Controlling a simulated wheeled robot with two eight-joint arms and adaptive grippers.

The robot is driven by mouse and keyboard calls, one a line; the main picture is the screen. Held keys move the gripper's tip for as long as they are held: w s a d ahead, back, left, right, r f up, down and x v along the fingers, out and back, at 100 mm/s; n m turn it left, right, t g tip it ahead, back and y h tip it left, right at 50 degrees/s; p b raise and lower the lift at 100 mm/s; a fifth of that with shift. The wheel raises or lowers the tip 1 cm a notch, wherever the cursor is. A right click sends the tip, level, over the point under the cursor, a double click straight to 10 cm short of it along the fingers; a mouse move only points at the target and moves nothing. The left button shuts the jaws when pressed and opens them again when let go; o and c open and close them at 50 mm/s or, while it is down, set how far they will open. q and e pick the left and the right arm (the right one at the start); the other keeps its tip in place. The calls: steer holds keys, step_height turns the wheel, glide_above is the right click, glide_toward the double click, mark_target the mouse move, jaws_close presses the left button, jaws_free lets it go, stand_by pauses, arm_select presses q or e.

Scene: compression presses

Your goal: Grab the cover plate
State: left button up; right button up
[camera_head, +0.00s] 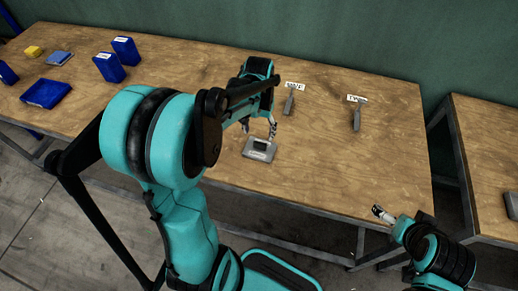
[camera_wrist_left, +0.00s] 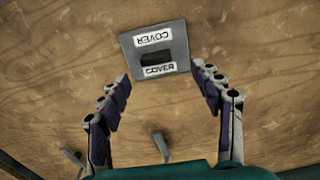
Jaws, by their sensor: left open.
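The cover plate (camera_head: 260,149) is a small grey plate with a dark slot, lying on the wooden table near its front edge. My left gripper (camera_head: 271,126) is just above and behind the plate. In the left wrist view my left gripper (camera_wrist_left: 160,75) is open, with its fingertips apart on either side of the plate's lower edge, and nothing is between them. My right gripper (camera_head: 382,213) is low at the right, off the table's front edge; its jaws are too small to judge.
Two grey upright handles, one at the centre back (camera_head: 289,103) and one at the right (camera_head: 357,118), stand by white labels. The table around the plate is clear.

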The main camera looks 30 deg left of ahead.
mark_target(260, 143)
arm_select(q)
steer(key=f, duration=0.2)
steer(key=b, duration=0.1)
steer(key=shift+d+f, duration=0.25)
steer(key=shift+f, duration=0.15)
step_height(260, 143, down, 4)
steer(key=shift+f+b, duration=0.2)
steer(key=shift+b, duration=1)
steer(key=shift+r, duration=0.1)
jaws_close()
